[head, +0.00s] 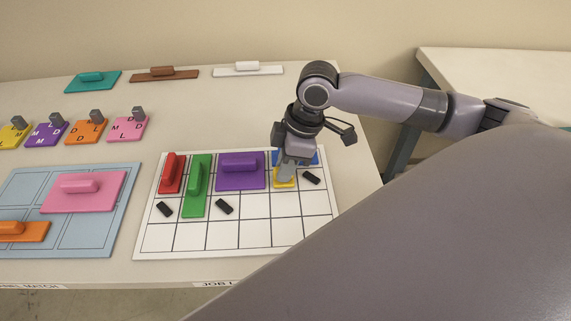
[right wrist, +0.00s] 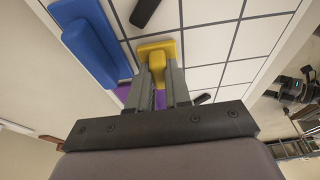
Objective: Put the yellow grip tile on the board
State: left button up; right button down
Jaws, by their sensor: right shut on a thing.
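The yellow grip tile (head: 284,183) is at the board's right part in the head view, in the upper rows. It also shows in the right wrist view (right wrist: 158,47), next to the blue tile (right wrist: 88,42). My right gripper (head: 287,170) is shut on the yellow tile's grip from above; its fingers show in the right wrist view (right wrist: 160,85). The tile is at or just above the white gridded board (head: 252,234); I cannot tell whether it touches. My left gripper is not in view.
The board also holds red (head: 172,173), green (head: 196,186) and purple (head: 240,171) grip tiles and several black blocks (head: 224,206). A pale blue board (head: 91,238) with pink and orange tiles lies at left. The board's front row is clear.

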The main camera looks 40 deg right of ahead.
jog(key=c, duration=1.1)
grip_release()
jog(key=shift+f, duration=0.1)
jog(key=shift+o, duration=0.2)
jog(key=p+v, duration=0.1)
jog(key=v, duration=1.1)
